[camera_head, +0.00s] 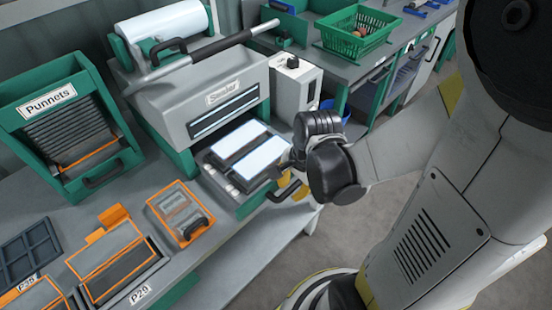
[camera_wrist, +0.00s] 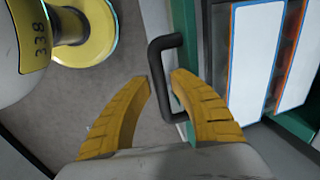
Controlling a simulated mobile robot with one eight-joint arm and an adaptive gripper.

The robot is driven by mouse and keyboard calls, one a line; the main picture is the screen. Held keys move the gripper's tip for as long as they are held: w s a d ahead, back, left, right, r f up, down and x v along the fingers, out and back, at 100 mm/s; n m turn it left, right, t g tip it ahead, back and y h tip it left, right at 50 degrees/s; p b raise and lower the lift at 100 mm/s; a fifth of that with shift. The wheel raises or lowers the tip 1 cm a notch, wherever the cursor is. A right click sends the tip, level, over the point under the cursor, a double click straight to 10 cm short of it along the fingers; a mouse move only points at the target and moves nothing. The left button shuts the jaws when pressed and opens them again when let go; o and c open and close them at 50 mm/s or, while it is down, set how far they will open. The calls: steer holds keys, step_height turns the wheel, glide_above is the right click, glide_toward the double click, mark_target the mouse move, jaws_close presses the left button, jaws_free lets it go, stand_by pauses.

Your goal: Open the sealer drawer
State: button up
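The grey and green sealer (camera_head: 203,100) stands at the back of the bench in the head view. Its drawer (camera_head: 216,178) sticks out at the front, with two white-topped trays (camera_head: 258,158) in it. The drawer's black handle (camera_wrist: 155,55) is in the wrist view, at the green drawer front. My gripper (camera_wrist: 161,79) is open, with its yellow fingertips on either side of the handle bar. I see no clear contact. In the head view my gripper (camera_head: 291,188) is at the drawer's front right, partly hidden by my wrist.
A green Punnets rack (camera_head: 48,103) stands left of the sealer. Orange-edged trays (camera_head: 112,262) and an orange-rimmed punnet (camera_head: 163,207) lie in front on the bench. A green basket (camera_head: 351,43) is on the back bench. Open floor lies beyond the bench's front edge.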

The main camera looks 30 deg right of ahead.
step_height(320, 180, up, 12)
steer(key=s, duration=0.2)
steer(key=shift+d, duration=0.4)
steer(key=shift+s+f, duration=0.1)
steer(key=w+a+r+n+t, duration=0.2)
steer(key=a+r+n+t, duration=0.2)
steer(key=n, duration=1)
steer(key=shift+a+r+t+h, duration=0.3)
steer(key=shift+a+t, duration=0.3)
steer(key=shift+a, duration=0.5)
stand_by(0.6)
